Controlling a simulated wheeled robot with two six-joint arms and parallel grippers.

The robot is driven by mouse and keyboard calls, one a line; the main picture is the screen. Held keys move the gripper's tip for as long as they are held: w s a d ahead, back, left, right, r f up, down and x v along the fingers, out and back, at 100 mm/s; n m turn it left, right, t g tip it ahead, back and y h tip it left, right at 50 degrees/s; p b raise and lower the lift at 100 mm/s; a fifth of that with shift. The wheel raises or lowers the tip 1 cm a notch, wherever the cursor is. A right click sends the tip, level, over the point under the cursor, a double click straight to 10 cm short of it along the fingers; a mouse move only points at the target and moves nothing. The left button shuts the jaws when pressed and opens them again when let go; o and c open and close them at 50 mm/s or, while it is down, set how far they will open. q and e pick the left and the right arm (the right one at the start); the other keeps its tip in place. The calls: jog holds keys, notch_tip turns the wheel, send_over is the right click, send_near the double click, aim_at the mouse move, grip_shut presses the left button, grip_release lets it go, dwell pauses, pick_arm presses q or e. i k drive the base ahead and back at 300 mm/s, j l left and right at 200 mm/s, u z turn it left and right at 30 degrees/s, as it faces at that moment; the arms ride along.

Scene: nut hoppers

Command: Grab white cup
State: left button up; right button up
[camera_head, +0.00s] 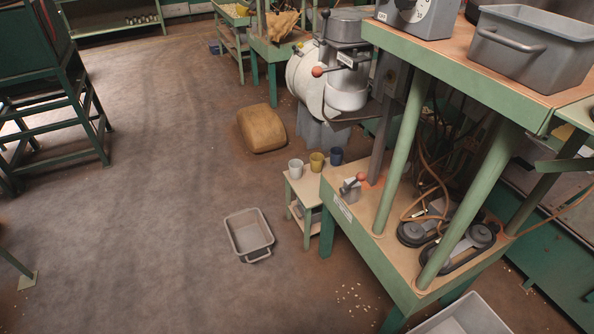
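The white cup (295,168) stands upright near the left end of a small low side table (309,190), close to the middle of the view. An olive-yellow cup (317,162) and a dark blue cup (336,156) stand in a row to its right. The cups look apart from each other, and nothing covers the white cup. Neither of my grippers shows in the head view.
A green-framed bench with machinery (385,226) stands right of the side table. A grey bin (249,235) and a brown sack (262,129) lie on the floor nearby. A machine (318,80) stands behind the cups. The floor at left is largely clear.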

aim_at(295, 165)
jog(key=i+j, duration=0.8)
jog(key=j, duration=0.2)
jog(key=i+j+z, duration=0.15)
jog(key=z, duration=1.1)
